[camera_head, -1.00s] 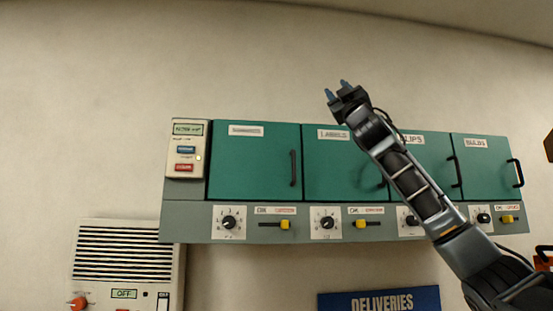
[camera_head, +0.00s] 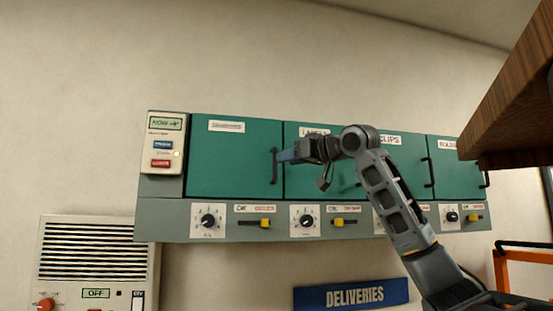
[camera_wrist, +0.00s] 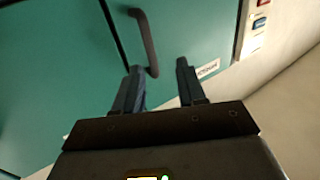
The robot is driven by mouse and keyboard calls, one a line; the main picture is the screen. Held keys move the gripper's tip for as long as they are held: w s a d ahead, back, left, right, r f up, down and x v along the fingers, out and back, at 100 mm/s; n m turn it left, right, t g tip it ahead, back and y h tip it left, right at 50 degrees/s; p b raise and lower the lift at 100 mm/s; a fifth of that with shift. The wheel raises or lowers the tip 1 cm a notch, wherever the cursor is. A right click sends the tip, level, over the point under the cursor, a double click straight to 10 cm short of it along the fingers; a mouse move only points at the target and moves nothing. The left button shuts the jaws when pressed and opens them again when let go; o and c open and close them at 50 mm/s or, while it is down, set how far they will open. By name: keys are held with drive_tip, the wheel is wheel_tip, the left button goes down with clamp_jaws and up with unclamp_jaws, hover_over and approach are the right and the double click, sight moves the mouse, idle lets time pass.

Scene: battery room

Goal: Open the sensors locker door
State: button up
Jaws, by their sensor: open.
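The leftmost green locker door (camera_head: 230,160) is shut; its label (camera_head: 227,126) is too blurred to read in the head view and only partly shows in the wrist view (camera_wrist: 208,69). No other door label in view reads sensors. Its dark upright bar handle (camera_head: 274,170) is at the door's right edge. My gripper (camera_head: 282,156) is at this handle, pointing left. In the wrist view the open jaws (camera_wrist: 159,68) face the door, and the handle (camera_wrist: 146,40) ends close to the left fingertip, partly between the tips. I cannot tell whether they touch.
More green doors, labels (camera_head: 310,132) and clips (camera_head: 390,140) among them, continue right, shut. A button panel (camera_head: 161,160) is left of the door. Dials and yellow sliders (camera_head: 265,223) run below. A wooden shelf (camera_head: 510,105) juts in at upper right. A vent unit (camera_head: 95,250) is lower left.

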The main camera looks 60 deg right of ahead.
drive_tip(key=shift+p+x, duration=0.65)
drive_tip(key=shift+x, duration=1.85)
drive_tip(key=shift+c, duration=0.4)
